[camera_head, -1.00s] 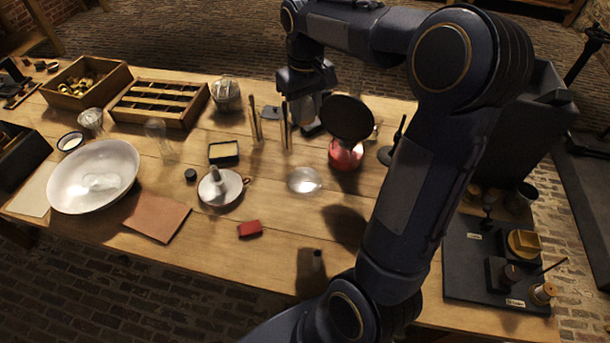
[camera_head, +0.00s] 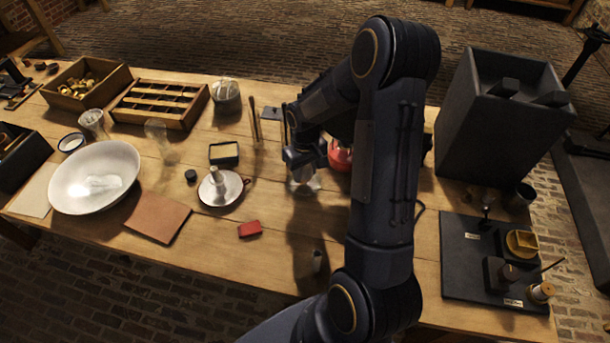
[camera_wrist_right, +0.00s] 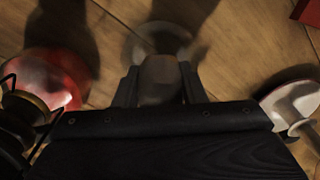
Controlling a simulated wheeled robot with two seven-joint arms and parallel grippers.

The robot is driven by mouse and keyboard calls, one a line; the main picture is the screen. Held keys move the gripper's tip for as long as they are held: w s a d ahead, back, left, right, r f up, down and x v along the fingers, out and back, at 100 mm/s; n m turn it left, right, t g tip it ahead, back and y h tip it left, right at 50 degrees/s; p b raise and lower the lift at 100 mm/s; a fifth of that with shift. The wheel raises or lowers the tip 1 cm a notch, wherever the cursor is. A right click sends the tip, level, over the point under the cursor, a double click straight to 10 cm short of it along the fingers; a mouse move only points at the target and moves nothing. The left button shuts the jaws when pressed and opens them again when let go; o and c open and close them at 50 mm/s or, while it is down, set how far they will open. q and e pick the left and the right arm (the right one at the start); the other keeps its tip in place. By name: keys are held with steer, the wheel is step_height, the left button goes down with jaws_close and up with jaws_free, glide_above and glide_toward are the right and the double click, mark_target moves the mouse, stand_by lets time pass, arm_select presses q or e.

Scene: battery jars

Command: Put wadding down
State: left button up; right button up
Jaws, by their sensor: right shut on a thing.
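My right gripper (camera_head: 301,162) is low over the middle of the table. The dish shows in the head view (camera_head: 305,187), partly covered by the gripper. I cannot tell whether the wadding touches it. My left gripper is not in view.
A red rounded object (camera_head: 340,155) stands close beside the gripper, partly hidden by my arm. A white candle holder (camera_head: 221,187) and a small red block (camera_head: 250,229) lie to the left. A big dark box (camera_head: 500,130) stands at the right.

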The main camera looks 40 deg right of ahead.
steer(key=shift+f, duration=1.35)
steer(key=shift+f, duration=0.1)
steer(key=o, duration=0.7)
steer(key=shift+c, duration=0.2)
step_height(320, 180, up, 12)
steer(key=shift+f, duration=0.1)
step_height(320, 180, up, 4)
steer(key=t, duration=0.1)
glide_above(305, 177)
steer(key=s+a, duration=0.1)
steer(key=s+a+r+t+y, duration=0.2)
steer(key=s+a+r, duration=0.1)
steer(key=s+a, duration=0.4)
steer(key=s+a+r+t+y, duration=0.1)
steer(key=s+a+r+t, duration=0.1)
steer(key=s+a, duration=0.5)
steer(key=s+r, duration=0.1)
steer(key=s, duration=0.2)
steer(key=shift+s+r+t+y, duration=0.15)
steer(key=shift+r+t+y, duration=0.15)
steer(key=shift+r+y, duration=0.1)
